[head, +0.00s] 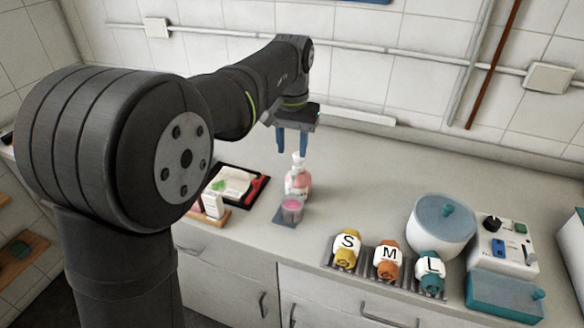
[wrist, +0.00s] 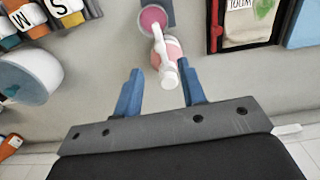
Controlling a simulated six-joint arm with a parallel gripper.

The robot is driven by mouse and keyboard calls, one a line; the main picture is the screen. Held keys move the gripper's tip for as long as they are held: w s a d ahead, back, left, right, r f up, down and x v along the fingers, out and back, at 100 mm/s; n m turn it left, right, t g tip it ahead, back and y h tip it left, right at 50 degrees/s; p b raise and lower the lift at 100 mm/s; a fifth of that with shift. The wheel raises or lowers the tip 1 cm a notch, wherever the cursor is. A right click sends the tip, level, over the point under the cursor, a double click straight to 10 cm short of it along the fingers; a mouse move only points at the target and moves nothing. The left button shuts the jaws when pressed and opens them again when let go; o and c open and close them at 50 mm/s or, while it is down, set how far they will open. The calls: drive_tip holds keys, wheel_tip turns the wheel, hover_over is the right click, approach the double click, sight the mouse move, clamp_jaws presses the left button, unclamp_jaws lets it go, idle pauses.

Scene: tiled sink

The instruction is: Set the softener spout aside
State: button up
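A pink bottle (head: 299,184) with a white spout (head: 298,160) on top stands upright on the grey counter; I take this for the softener. In the wrist view the white spout (wrist: 165,62) points away from my gripper toward a cup, with the pink body (wrist: 173,47) partly hidden beneath it. A clear cup with pink contents (head: 291,208) stands in front of the bottle on a blue-grey mat (head: 280,217). My gripper (head: 292,153) points down above and just behind the bottle. Its blue fingers (wrist: 162,86) are apart, with nothing held between them.
A black tray (head: 262,183) with a packet lies to the left. On the right stand several lettered yellow, orange and teal pieces (head: 388,258) on a rack, a lidded white pot (head: 440,232) and a control box (head: 502,250). Counter between bottle and pot is clear.

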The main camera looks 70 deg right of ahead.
sight(292, 172)
wheel_tip(292, 172, down, 7)
drive_tip(key=shift+f, duration=0.1)
idle(0.3)
clamp_jaws()
